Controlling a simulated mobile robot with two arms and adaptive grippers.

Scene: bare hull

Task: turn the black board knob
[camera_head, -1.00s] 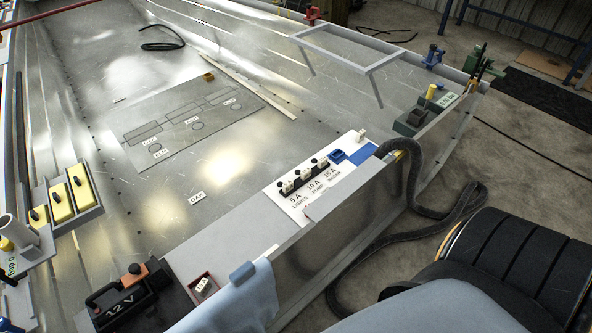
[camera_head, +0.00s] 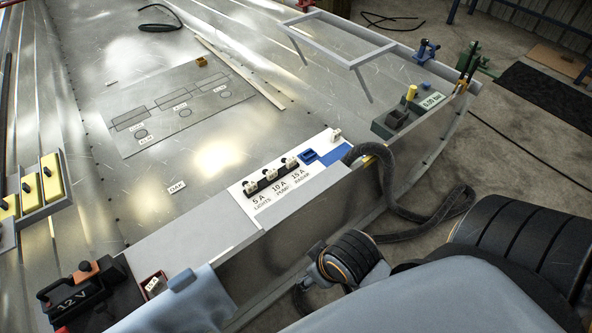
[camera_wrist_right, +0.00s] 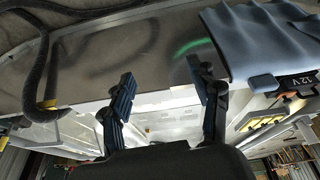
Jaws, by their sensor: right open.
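A white board (camera_head: 264,206) on the near hull ledge carries a black strip (camera_head: 270,180) with several white fuses and small dark tips, above labels 5 A, 10 A and 15 A. I cannot tell which dark part is the black board knob. Part of my right arm (camera_head: 347,258) hangs outside the hull wall, below and right of the board; its fingers are not clear in the head view. In the right wrist view my right gripper (camera_wrist_right: 161,82) is open and empty, its two dark fingers apart in front of the hull's side. My left gripper is out of view.
A blue-grey cloth (camera_head: 185,303) drapes over the ledge beside a 12 V battery box (camera_head: 78,296). A thick black hose (camera_head: 402,180) hangs over the wall right of the board. A grey frame (camera_head: 340,42) stands farther back. The bare ledge (camera_head: 190,232) left of the board is clear.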

